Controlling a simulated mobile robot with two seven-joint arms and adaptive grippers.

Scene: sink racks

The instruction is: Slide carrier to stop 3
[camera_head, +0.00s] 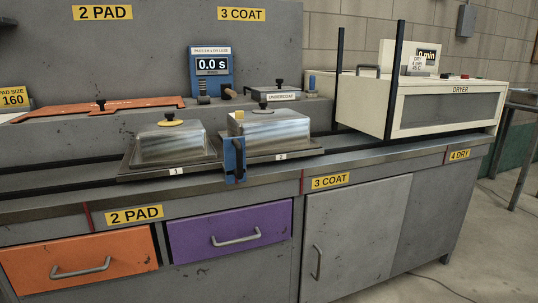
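The carrier (128,172) is a dark flat tray on the rail along the counter. It bears two shiny metal blocks, one over the label 1 (170,146) and one over the label 2 (275,132). A blue upright handle (234,160) stands at the carrier's front middle. The carrier sits mostly above the 2 PAD section, its right end near the red line (302,182) beside the yellow 3 COAT label (331,181). Neither of my grippers is in view.
The rail (365,143) to the right of the carrier is clear toward the white dryer (450,110) and its dark posts. An undercoat box (274,96) and a blue timer reading 0.0 s (211,68) stand behind. An orange plate (70,110) lies at the back left.

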